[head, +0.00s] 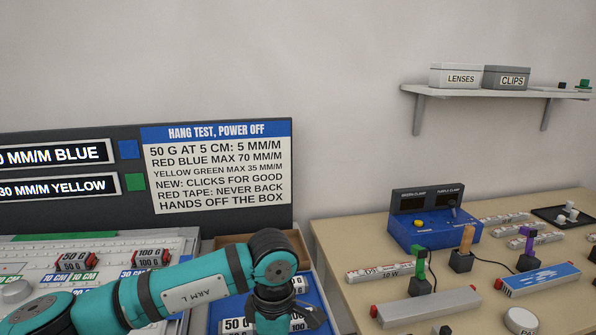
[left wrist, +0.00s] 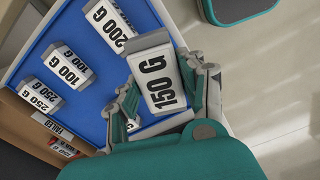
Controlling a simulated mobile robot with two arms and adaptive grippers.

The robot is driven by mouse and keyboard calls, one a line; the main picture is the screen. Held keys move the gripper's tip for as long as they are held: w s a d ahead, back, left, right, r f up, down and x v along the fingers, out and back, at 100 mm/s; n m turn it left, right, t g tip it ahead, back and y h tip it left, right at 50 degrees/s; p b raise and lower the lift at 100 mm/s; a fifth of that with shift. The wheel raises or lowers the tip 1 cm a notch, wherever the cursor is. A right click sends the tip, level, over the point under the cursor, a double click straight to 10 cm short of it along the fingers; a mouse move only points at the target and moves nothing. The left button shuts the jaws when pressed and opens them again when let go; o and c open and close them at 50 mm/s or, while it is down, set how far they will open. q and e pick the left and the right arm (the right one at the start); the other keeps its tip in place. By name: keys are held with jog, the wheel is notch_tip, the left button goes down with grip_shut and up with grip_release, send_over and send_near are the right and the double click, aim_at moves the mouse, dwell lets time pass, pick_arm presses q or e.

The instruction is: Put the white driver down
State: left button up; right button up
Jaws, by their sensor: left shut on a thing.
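My left gripper (left wrist: 166,88) is shut on a white block marked 150 G (left wrist: 158,72), held between its two fingers over a blue tray (left wrist: 88,118). In the head view my left gripper (head: 287,312) is low over the same blue tray (head: 318,288), and the arm hides much of the tray. Whether the held block touches the tray I cannot tell. A white bar marked 10 W (head: 380,273) lies on the wooden table, apart from the gripper. I cannot tell which thing is the white driver. My right gripper is not in view.
White blocks marked 200 G (left wrist: 108,22), 100 G (left wrist: 68,66) and 250 G (left wrist: 40,94) stand in the tray. A wooden table (head: 345,238) at right carries a blue box (head: 435,229), coloured clips and bars. A dark sign panel (head: 70,212) stands behind the arm.

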pick_arm(q)
jog(key=s+a+f+m, duration=0.2)
jog(key=s+a+m, duration=1)
jog(key=a+m, duration=0.3)
jog(key=shift+s+m, duration=0.15)
jog(key=shift+m, duration=0.75)
jog(key=shift+a, duration=0.1)
